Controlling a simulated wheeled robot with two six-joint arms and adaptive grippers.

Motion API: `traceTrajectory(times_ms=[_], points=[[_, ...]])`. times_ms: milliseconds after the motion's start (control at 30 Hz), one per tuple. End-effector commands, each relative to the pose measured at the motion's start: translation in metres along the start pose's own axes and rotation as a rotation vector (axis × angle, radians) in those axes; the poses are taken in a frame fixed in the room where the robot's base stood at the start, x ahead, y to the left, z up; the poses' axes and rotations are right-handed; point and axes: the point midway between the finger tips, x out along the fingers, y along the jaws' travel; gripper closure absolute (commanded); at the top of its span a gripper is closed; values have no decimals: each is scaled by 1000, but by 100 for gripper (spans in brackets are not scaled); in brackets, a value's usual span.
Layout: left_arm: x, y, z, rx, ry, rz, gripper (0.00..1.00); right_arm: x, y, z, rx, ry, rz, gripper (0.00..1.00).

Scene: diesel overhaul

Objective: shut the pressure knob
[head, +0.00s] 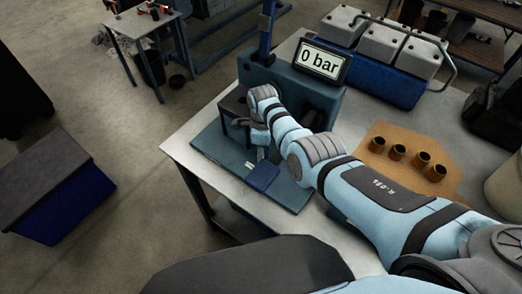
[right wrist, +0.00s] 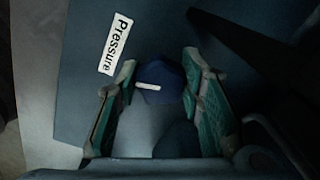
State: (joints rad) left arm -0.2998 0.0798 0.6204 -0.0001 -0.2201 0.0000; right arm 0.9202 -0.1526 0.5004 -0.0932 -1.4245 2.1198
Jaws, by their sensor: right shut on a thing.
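The pressure knob (right wrist: 160,78) is a dark blue knob with a white pointer line, in the middle of the right wrist view. The white "Pressure" label (right wrist: 117,43) is on the blue-grey panel beside it. My right gripper (right wrist: 160,67) has its two green-padded fingers on either side of the knob, shut on it. The pointer line lies nearly crosswise between the fingers. In the head view the arm reaches to the test stand (head: 318,98) and hides the knob. The stand's display (head: 321,61) reads "0 bar". My left gripper is not in view.
The stand's blue base plate (head: 215,148) lies on a pale bench (head: 185,140). Several brass-coloured sleeves (head: 397,152) stand on a brown mat to the right. A blue case with grey-white blocks (head: 380,45) is behind. A blue bin (head: 60,205) stands on the floor at left.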

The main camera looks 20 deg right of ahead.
Motion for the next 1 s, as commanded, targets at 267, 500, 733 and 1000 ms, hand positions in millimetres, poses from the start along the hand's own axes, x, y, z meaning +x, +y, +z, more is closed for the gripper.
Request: traceTrajectory(times_ms=[267,500,733,1000], points=[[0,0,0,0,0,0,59,3,2,-3,23,8,7,93],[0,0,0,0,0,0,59,3,2,-3,22,9,9,93],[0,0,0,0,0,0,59,2,2,-1,19,5,6,57],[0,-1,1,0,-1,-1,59,-13,0,1,18,1,1,57]])
